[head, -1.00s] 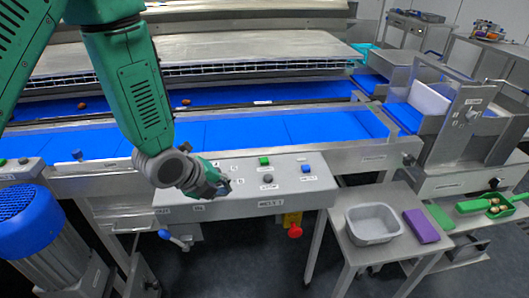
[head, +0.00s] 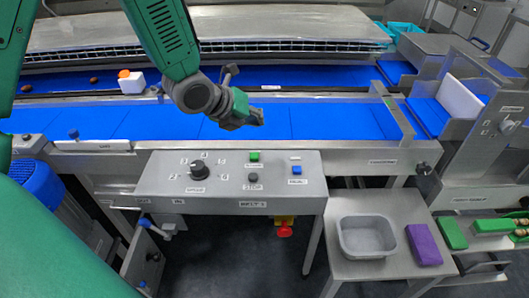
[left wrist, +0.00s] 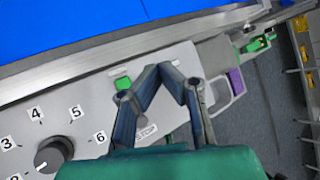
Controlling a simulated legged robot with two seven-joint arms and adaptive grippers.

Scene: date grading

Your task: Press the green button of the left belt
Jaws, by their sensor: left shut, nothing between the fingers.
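A grey control panel (head: 225,190) stands in front of the blue belt (head: 300,120). It carries a green button (head: 254,156), a black button (head: 252,178) below it, a blue button (head: 296,169) and a black dial (head: 198,171). My left gripper (head: 258,118) is shut and empty, and in the head view it shows just beyond the green button, against the belt. In the left wrist view the green button (left wrist: 122,83) shows beside the left finger of my gripper (left wrist: 164,72); I cannot tell whether they touch. My right gripper is out of view.
A second panel (head: 28,143) lies at the far left. A grey bin (head: 367,237) and a purple block (head: 423,245) are on the side table at right. A red knob (head: 285,231) hangs below the panel. An orange item on a white block (head: 131,84) is at the back left.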

